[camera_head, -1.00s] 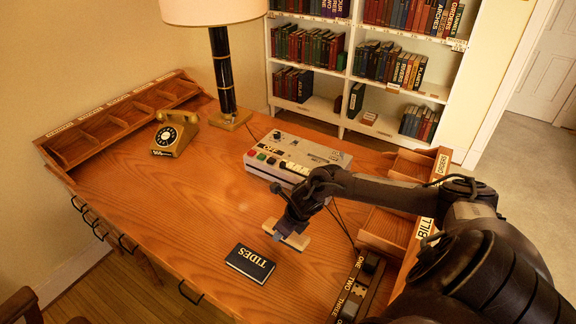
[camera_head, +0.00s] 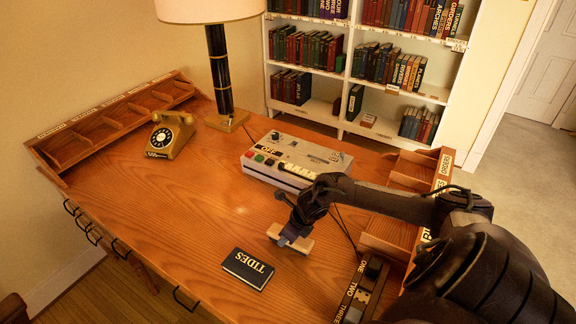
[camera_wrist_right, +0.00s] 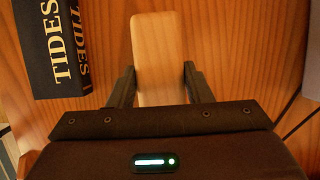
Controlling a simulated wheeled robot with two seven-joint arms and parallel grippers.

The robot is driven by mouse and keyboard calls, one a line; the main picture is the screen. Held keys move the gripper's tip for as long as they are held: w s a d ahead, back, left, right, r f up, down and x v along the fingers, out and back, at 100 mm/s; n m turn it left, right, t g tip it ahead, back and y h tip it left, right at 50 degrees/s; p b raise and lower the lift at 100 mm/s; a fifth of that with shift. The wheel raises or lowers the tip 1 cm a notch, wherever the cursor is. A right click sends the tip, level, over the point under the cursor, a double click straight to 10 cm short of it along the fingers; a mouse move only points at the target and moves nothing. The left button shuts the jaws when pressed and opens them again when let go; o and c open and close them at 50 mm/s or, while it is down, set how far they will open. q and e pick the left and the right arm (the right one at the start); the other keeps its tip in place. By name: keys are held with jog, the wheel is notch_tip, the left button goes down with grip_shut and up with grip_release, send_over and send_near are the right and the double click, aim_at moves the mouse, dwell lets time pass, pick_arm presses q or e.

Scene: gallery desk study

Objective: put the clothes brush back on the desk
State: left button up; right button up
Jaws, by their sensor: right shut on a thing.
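The clothes brush (camera_head: 290,238) is a pale wooden block held in my right gripper (camera_head: 297,232) just above or at the desk top; I cannot tell whether it touches the wood. In the right wrist view the brush (camera_wrist_right: 160,58) lies between the two dark fingers of the right gripper (camera_wrist_right: 158,82), which are shut on it. The wooden desk (camera_head: 190,215) spreads around and below it. My left gripper is not in view.
A dark book marked TIDES (camera_head: 248,268) lies left of and nearer than the brush. A grey button machine (camera_head: 296,160) stands behind it. A gold telephone (camera_head: 170,136) and a lamp (camera_head: 222,75) are farther left. Wooden trays (camera_head: 385,236) line the right edge. The desk's middle left is clear.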

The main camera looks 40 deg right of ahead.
jog(key=shift+w+f, duration=0.1)
jog(key=shift+f, duration=0.2)
jog(key=shift+f+b, duration=0.4)
jog(key=shift+b, duration=0.05)
jog(key=o, duration=1.7)
jog(key=shift+r+p, duration=2.6)
jog(key=shift+r, duration=1.45)
